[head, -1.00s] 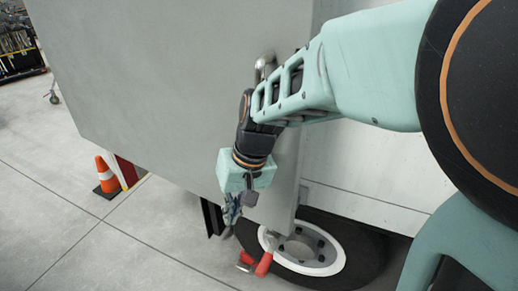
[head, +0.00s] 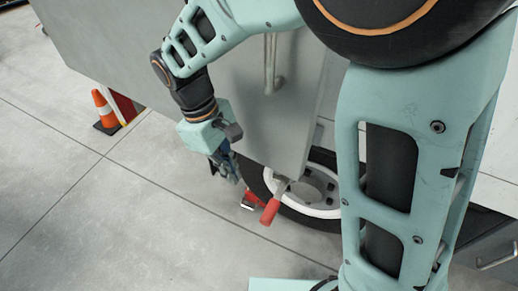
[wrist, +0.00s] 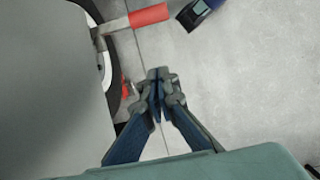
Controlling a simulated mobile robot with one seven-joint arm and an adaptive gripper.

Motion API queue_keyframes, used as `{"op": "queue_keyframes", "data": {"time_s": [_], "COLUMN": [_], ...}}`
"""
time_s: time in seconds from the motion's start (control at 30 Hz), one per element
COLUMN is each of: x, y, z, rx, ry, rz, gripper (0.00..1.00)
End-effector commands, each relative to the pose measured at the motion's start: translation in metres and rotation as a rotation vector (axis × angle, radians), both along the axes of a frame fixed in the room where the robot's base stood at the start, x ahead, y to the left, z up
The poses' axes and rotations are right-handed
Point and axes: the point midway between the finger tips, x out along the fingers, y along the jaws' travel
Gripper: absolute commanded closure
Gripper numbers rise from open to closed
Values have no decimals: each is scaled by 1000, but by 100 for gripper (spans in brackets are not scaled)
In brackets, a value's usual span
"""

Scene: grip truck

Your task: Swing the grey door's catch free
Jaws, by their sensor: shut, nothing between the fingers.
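The grey door (head: 237,112) is a large flat panel across the upper middle of the head view; its edge also fills the left of the wrist view (wrist: 45,95). A catch with a red grip on a metal lever (head: 270,210) sticks out below the door's lower corner, in front of the wheel. The red grip (wrist: 148,15) shows at the top of the wrist view. My gripper (head: 232,178) is shut and empty, left of the red grip and apart from it. In the wrist view its fingertips (wrist: 160,76) point over bare floor beside the door edge.
A second, smaller red part (head: 247,206) sits just left of the grip. A wheel (head: 318,190) is behind the catch. A metal bar handle (head: 271,65) is on the door. An orange cone (head: 105,110) stands at left. The floor in front is clear.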

Motion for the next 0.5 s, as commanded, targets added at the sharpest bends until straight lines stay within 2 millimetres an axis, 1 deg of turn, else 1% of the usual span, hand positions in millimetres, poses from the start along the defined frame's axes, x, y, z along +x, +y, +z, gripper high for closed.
{"op": "queue_keyframes", "data": {"time_s": [0.17,0.27,0.37,0.5], "x": [0,-1,-3,-6], "y": [0,-2,-6,-13], "z": [-2,-9,-24,-53], "rx": [0,0,-2,-2], "ry": [1,1,3,4], "rz": [0,0,-1,-2], "gripper": [100,100,100,100]}}
